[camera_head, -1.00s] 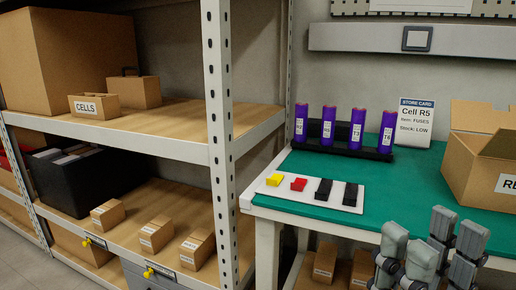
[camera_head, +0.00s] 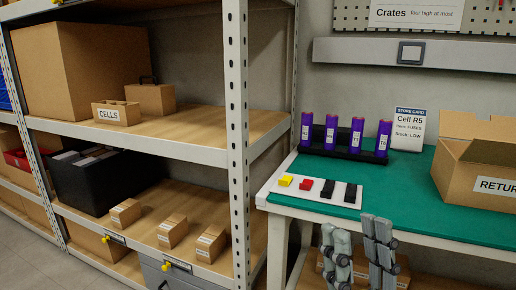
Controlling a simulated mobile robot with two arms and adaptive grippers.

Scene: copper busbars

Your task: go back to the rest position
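My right gripper (camera_head: 377,228) stands in the lower middle of the head view, fingers pointing up, in front of the workbench's near edge.
The green workbench (camera_head: 412,195) carries purple cells in a black rack (camera_head: 343,152), a white board (camera_head: 313,199) with coloured blocks, a store card (camera_head: 408,130) and an open returns box (camera_head: 467,183). A metal shelf (camera_head: 180,147) with boxes stands left. Bare floor shows bottom left.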

